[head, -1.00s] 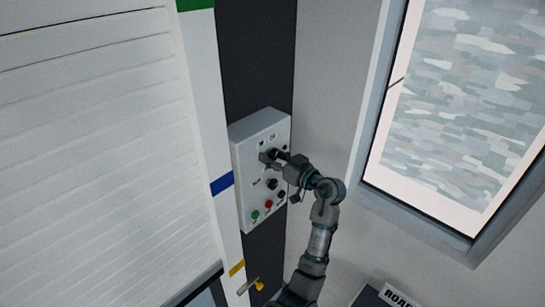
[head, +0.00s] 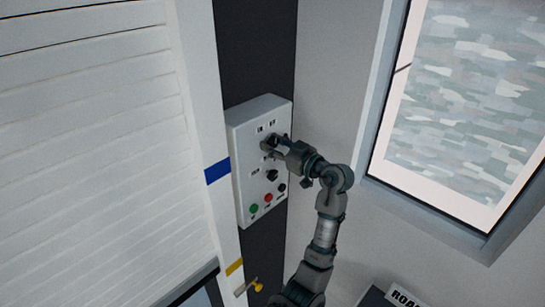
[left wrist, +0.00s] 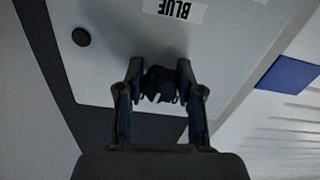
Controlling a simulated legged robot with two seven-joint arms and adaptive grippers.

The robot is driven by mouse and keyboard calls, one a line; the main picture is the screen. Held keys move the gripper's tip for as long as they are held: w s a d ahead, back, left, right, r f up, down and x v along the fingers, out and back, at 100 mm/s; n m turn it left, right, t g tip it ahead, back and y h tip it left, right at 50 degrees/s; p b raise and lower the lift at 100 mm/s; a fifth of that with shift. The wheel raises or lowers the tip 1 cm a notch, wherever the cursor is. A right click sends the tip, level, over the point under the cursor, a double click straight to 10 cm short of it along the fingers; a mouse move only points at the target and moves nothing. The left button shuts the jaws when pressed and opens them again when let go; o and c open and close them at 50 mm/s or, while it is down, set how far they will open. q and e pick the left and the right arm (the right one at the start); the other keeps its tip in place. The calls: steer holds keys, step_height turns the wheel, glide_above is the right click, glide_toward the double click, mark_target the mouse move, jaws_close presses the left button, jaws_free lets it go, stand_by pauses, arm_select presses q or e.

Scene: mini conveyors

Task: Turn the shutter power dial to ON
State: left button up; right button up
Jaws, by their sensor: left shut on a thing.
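A light grey control box (head: 246,186) is mounted on a dark wall strip beside the shutter. My left gripper (head: 269,145) reaches its upper part from the right. In the left wrist view, my left gripper (left wrist: 160,74) has its two fingers on either side of a black dial (left wrist: 161,86) with a pale pointer mark and is shut on it. The fingers partly hide the dial, and its setting is not readable. A second black knob (head: 272,175) sits lower on the box. My right gripper is not in view.
Green (head: 254,210), red (head: 267,198) and black (head: 281,188) buttons line the box's lower edge. An upside-down BLUE label (left wrist: 173,9) shows near the dial. The white shutter (head: 90,150) stands left, a window (head: 450,110) right.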

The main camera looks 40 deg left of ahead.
arm_select(q)
steer(key=n+b, duration=0.1)
steer(key=b, duration=0.1)
steer(key=n+b, duration=0.2)
steer(key=shift+w+f+n, duration=0.15)
steer(key=shift+f+n, duration=0.15)
steer(key=shift+d+n+b, duration=0.1)
steer(key=shift+n+b, duration=0.3)
steer(key=shift+b, duration=0.15)
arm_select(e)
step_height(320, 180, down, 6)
arm_select(q)
steer(key=n+b, duration=0.2)
steer(key=shift+w+r+n, duration=0.1)
steer(key=shift+n, duration=0.3)
steer(key=shift+n+b, duration=0.35)
steer(key=shift+n, duration=0.05)
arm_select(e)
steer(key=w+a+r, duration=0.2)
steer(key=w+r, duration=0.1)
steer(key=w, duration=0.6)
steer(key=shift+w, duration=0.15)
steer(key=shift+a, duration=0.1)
